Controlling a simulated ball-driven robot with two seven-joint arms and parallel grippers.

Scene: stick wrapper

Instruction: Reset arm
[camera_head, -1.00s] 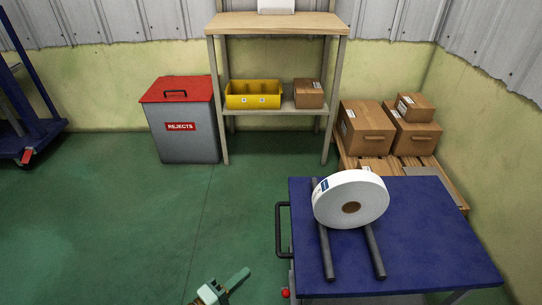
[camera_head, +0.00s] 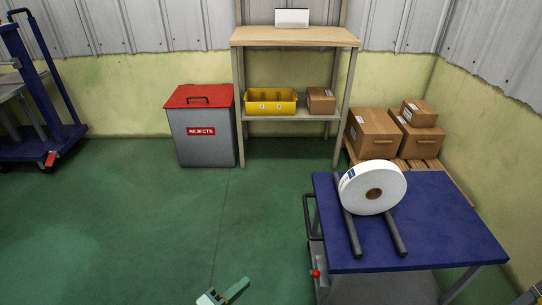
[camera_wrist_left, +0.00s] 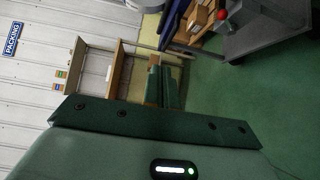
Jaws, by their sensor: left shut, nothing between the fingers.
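My left gripper (camera_head: 238,290) shows at the bottom edge of the head view, pale green, over the bare floor and left of the blue table. Its fingers are shut with nothing held; they also show close together in the left wrist view (camera_wrist_left: 163,86). The rest of my left arm is mostly cut off below the head view. My right gripper is in neither view. A white roll (camera_head: 372,187) with a brown core rests on two dark bars on the blue table (camera_head: 446,222), apart from my left gripper.
A grey rejects bin (camera_head: 206,136) with a red lid and a wooden shelf (camera_head: 293,38) holding a yellow bin (camera_head: 271,103) stand at the back. Cartons (camera_head: 374,132) are stacked at the right. A blue cart (camera_head: 38,143) stands far left. The green floor between is clear.

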